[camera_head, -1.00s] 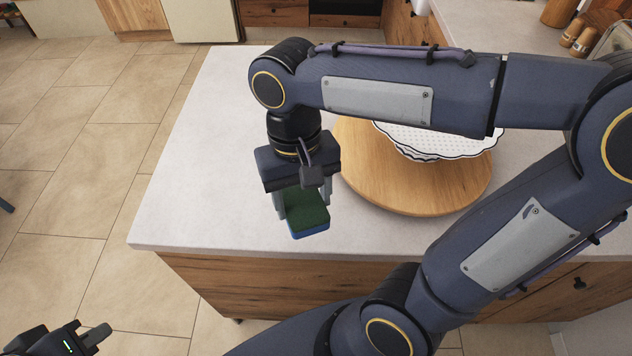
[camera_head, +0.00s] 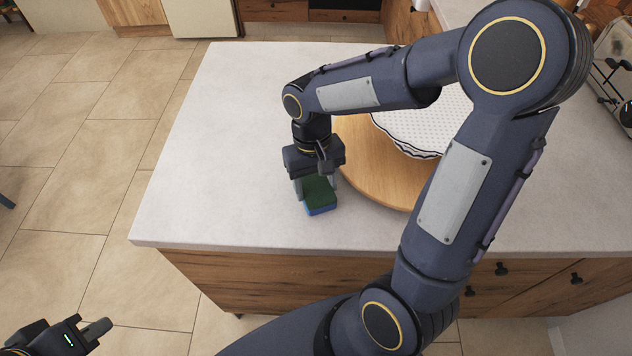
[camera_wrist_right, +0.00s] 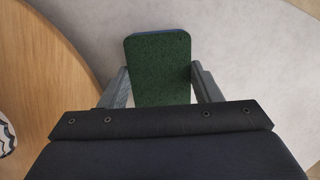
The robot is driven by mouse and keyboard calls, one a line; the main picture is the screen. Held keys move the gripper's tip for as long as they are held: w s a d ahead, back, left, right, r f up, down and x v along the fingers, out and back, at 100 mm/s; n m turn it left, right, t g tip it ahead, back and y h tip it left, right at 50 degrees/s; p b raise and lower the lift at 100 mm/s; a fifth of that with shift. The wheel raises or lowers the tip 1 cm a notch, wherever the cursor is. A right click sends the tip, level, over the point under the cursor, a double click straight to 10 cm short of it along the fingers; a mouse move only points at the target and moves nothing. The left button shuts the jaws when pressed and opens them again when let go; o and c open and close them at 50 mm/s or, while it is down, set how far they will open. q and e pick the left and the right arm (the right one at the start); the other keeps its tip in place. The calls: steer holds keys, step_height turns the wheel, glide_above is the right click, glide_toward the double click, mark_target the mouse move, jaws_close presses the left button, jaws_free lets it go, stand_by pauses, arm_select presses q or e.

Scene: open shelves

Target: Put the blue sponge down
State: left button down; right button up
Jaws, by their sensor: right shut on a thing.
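The blue sponge (camera_head: 320,197) has a dark green top layer and a blue lower layer. My right gripper (camera_head: 317,186) is shut on it and points down over the pale countertop, left of the round wooden board. In the right wrist view the sponge (camera_wrist_right: 160,65) sits between the two fingers, green face toward the camera. I cannot tell whether its underside touches the counter. My left gripper (camera_head: 88,332) is at the lower left over the floor, away from the counter; its finger opening is not clear.
The round wooden board (camera_head: 375,175) carries a white dotted dish with a wavy dark rim (camera_head: 425,115), just right of the sponge. The pale countertop (camera_head: 225,170) is clear to the left. Its front edge lies just below the sponge. A toaster-like appliance (camera_head: 615,85) stands far right.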

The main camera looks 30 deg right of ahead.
mark_target(313, 181)
steer(key=shift+f, duration=0.1)
steer(key=o, duration=0.5)
steer(key=shift+f, duration=0.1)
steer(key=o, duration=0.4)
steer(key=shift+o, duration=0.2)
step_height(313, 181, up, 12)
steer(key=w, duration=0.2)
steer(key=s+a+f+t+y, duration=0.1)
steer(key=s+f+t+y, duration=0.1)
steer(key=s+t, duration=0.5)
steer(key=s+y, duration=0.1)
steer(key=s, duration=0.5)
steer(key=shift+s+f, duration=0.25)
steer(key=shift+s, duration=0.15)
